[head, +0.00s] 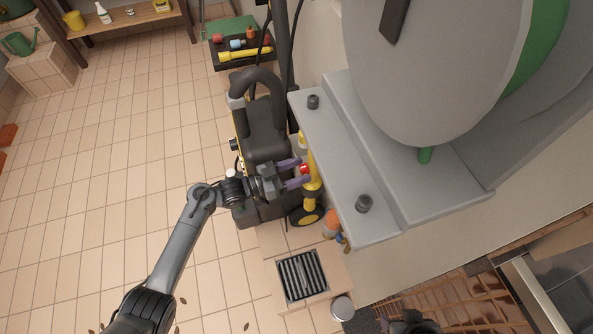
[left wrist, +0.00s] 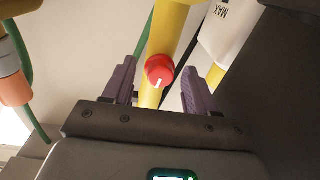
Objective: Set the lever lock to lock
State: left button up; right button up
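The lever lock is a red round knob (head: 304,169) with a white mark, set on a yellow tube (head: 311,178). In the left wrist view the knob (left wrist: 159,70) sits between the two purple fingers, its white mark pointing down and slightly left. My left gripper (head: 297,172) is open, with one finger on each side of the knob and a visible gap to both. I cannot tell the knob's depth between the fingertips. A dark part at the bottom edge of the head view may belong to my right arm; no right fingers show.
A black and yellow machine (head: 266,135) stands close by my left gripper. A large grey body (head: 340,160) overhangs on the right. A floor drain grate (head: 302,275) and a metal can (head: 342,307) lie below.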

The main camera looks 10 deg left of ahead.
pick_arm(q)
jog(key=c, duration=1)
jog(key=n+p, duration=0.2)
jog(key=p, duration=0.1)
jog(key=shift+r, duration=0.25)
jog(key=shift+f+n, duration=0.25)
jog(key=shift+n, duration=0.15)
jog(key=o, duration=1.1)
jog(key=shift+a, duration=0.1)
jog(key=p+v, duration=0.3)
jog(key=v, duration=0.7)
jog(key=shift+s+a+r, duration=0.1)
jog(key=shift+s+a, duration=0.15)
